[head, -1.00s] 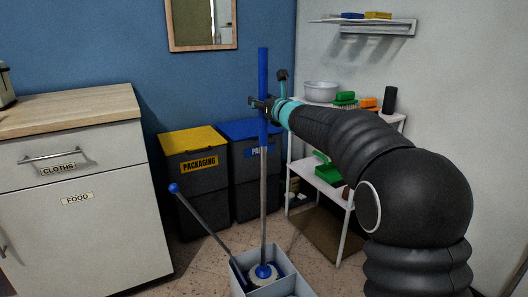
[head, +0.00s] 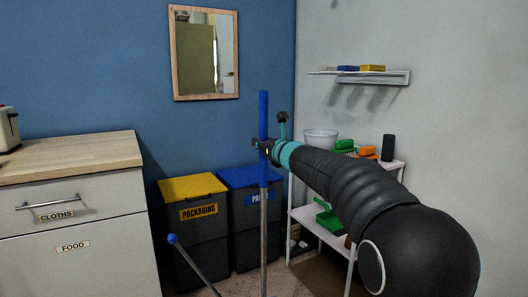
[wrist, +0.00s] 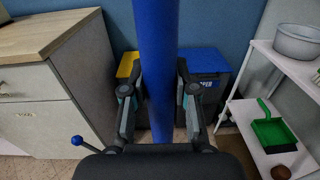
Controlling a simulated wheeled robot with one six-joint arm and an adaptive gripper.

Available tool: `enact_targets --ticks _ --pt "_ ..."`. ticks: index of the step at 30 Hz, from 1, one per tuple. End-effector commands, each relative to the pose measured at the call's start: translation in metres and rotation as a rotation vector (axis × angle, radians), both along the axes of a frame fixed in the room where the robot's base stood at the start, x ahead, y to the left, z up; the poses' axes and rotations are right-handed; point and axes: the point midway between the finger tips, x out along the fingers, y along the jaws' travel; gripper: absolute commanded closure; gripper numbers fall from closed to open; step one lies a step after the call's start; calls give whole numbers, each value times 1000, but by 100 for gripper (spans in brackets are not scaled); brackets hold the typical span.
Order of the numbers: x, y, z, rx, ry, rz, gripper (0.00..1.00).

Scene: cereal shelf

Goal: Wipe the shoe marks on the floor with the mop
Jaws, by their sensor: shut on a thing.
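The mop (head: 264,210) stands upright, with a blue grip on top and a grey metal shaft below. My gripper (head: 262,147) is shut around the blue grip, some way below its top end. In the wrist view my gripper's fingers (wrist: 159,70) press on both sides of the blue pole (wrist: 159,110). The mop's lower end is out of view. The shoe marks are not in view; only small strips of floor (head: 250,284) show.
A thin rod with a blue ball end (head: 173,239) leans left of the mop. Packaging (head: 192,232) and paper (head: 252,225) bins stand behind. A white counter (head: 75,250) is at left. A shelf rack (head: 325,230) with a bowl and green dustpan is at right.

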Motion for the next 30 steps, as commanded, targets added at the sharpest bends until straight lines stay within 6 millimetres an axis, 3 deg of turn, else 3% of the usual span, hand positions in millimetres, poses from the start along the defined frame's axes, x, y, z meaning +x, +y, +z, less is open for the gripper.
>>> enact_targets --ticks 30 --pt "0 0 101 0 -6 0 100"
